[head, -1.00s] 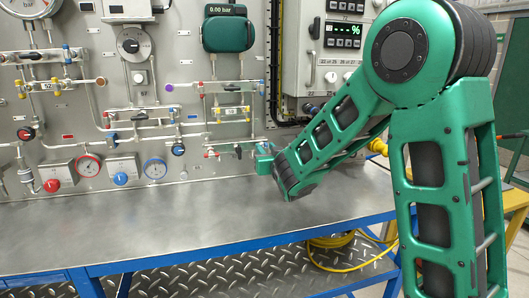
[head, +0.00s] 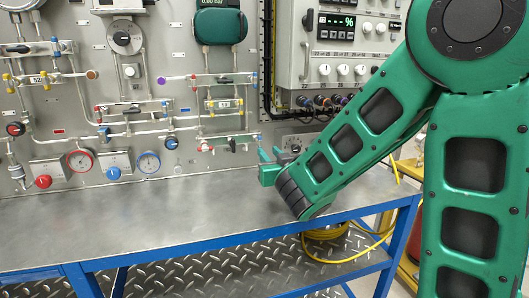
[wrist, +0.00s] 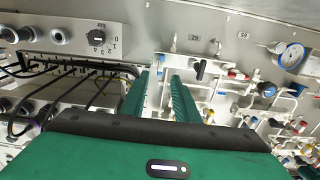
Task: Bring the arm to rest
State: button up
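My gripper (head: 270,153) is in the head view above the rear part of the bench, close in front of the gauge panel. My green arm comes down to it from the upper right. In the wrist view its two green fingers (wrist: 166,78) stand apart with a gap between them, and nothing shows in the gap. The gripper is open and empty. Whether a fingertip touches the panel, I cannot tell.
The grey panel (head: 75,115) carries pipes, valves and gauges, such as the red-rimmed gauge (head: 80,161). A control box (head: 345,45) with a display hangs at the upper right. The metal bench (head: 130,220) is bare. A yellow hose (head: 325,243) lies below it.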

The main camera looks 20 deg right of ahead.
jog(key=shift+s, duration=0.2)
dwell(0.3)
jog(key=s+d+f+m+g+h, duration=0.2)
jog(key=s+d+f+g, duration=0.1)
jog(key=s+d, duration=0.3)
jog(key=s+d+f+m+g+h, duration=0.2)
jog(key=s+d+f+g, duration=0.1)
jog(key=d, duration=0.5)
jog(key=s+d+f+m+g+h, duration=0.1)
jog(key=s+d+f+g, duration=0.3)
jog(key=d, duration=0.3)
jog(key=s+a+f+g+y, duration=0.1)
jog(key=s+g, duration=0.3)
jog(key=s, duration=0.9)
jog(key=s+a+f+m+g+y, duration=0.1)
jog(key=s+a+g+y, duration=0.2)
jog(key=s, duration=1.1)
jog(key=shift+s+f+g+y, duration=0.2)
jog(key=shift+g+y, duration=0.3)
jog(key=shift+y, duration=0.1)
